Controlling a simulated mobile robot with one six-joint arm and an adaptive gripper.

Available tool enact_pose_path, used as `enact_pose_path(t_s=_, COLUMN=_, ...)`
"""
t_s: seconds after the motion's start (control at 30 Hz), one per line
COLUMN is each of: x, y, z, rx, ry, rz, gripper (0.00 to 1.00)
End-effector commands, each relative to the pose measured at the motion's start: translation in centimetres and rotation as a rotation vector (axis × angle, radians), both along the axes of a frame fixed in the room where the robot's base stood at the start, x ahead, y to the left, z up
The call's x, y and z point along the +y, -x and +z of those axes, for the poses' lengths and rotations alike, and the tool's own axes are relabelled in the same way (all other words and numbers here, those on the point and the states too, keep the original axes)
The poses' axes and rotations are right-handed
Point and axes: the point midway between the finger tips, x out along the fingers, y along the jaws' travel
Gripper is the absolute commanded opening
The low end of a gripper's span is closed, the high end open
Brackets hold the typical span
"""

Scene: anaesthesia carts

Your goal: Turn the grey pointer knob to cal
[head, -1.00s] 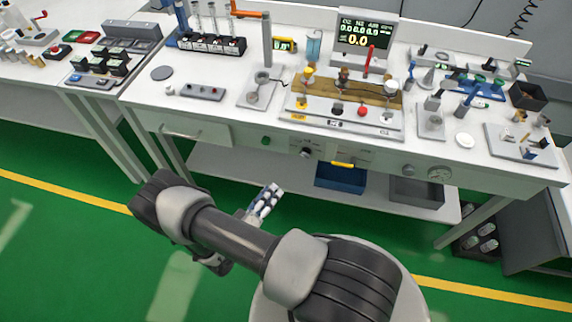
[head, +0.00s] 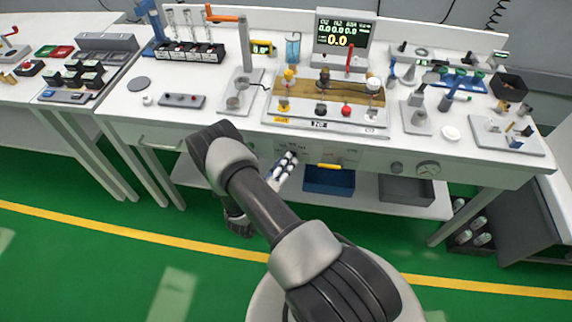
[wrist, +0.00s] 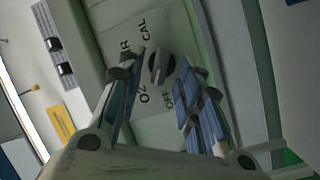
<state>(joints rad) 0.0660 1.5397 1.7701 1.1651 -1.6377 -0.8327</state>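The grey pointer knob (wrist: 161,66) shows in the wrist view on a pale panel plate, with the lettering CAL (wrist: 147,32) above it and OFF (wrist: 167,95) below it. Other letters, among them O2, are at its left. I cannot tell its exact pointer direction. My gripper (wrist: 160,76) is open, with one blue-padded finger on each side of the knob. No finger clearly touches it. In the head view my gripper (head: 284,167) is at the bench's front panel, and it and my arm cover most of the knob's surroundings.
The white bench (head: 225,85) carries a display (head: 343,38) and a valve board with a wooden back. A blue bin (head: 329,181) stands below.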

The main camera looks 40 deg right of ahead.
Motion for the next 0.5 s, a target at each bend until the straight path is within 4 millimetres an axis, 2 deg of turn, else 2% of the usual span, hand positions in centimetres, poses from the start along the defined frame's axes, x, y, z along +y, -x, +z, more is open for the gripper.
enact_pose_path(t_s=0.37, x=-0.65, y=-0.26, z=0.06, rx=-0.001, ry=0.0, rz=0.0, gripper=0.33)
enact_pose_path(t_s=0.5, x=-0.64, y=-0.25, z=0.05, rx=-0.001, ry=0.0, rz=0.0, gripper=0.24)
